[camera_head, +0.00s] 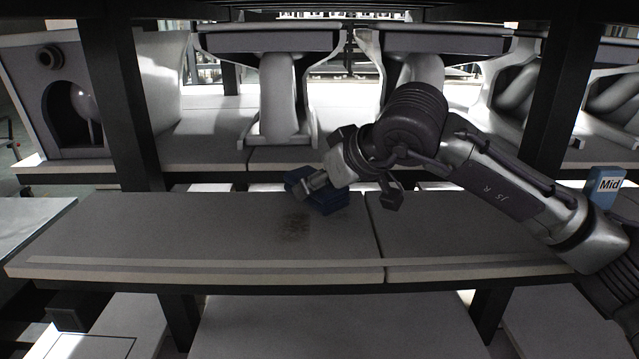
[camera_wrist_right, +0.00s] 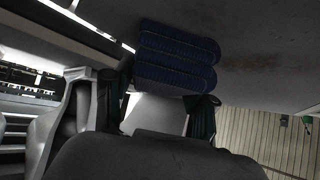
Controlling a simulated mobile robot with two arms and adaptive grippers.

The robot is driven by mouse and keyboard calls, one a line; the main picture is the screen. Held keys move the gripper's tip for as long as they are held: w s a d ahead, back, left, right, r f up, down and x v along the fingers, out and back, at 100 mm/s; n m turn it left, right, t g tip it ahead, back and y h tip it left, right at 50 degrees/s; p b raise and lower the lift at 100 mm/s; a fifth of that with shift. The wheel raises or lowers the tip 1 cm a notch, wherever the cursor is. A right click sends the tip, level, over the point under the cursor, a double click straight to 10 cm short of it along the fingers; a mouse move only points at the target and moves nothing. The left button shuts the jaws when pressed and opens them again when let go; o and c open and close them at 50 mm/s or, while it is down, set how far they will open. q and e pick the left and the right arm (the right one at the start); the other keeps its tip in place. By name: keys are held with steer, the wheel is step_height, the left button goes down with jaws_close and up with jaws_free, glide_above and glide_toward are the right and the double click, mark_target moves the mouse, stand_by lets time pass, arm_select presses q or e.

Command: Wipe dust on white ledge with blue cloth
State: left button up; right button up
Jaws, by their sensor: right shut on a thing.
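My right gripper (camera_head: 312,188) is shut on the blue cloth from above and behind. The cloth also shows in the right wrist view (camera_wrist_right: 176,58), between my fingers and against the ledge surface. The dust (camera_head: 295,227) is a brown smudged patch on the ledge, just left of and in front of the cloth. Faint dark marks also show beside the cloth in the right wrist view (camera_wrist_right: 205,20). My left gripper is not in view.
Dark uprights (camera_head: 128,110) stand behind the ledge at left and right. White ceramic pieces (camera_head: 278,100) stand on the shelf behind. A blue block marked "Mid" (camera_head: 605,184) is at far right. The ledge's left part is clear; a seam divides its surface.

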mark_target(324, 195)
steer(key=s+b, duration=0.1)
steer(key=s, duration=0.1)
steer(key=shift+s+f, duration=0.15)
steer(key=shift+s, duration=0.2)
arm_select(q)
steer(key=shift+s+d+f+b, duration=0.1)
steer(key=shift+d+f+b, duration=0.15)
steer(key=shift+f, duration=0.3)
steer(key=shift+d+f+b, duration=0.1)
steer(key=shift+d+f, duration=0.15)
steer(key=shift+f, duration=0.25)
arm_select(e)
steer(key=shift+s, duration=0.8)
steer(key=shift+s+b, duration=0.5)
steer(key=shift+s, duration=0.4)
steer(key=shift+s+b, duration=0.45)
steer(key=shift+s, duration=0.7)
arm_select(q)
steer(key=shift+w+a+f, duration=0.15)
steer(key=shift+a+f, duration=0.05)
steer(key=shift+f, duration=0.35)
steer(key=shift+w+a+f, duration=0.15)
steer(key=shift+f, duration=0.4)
arm_select(e)
steer(key=shift+s, duration=0.7)
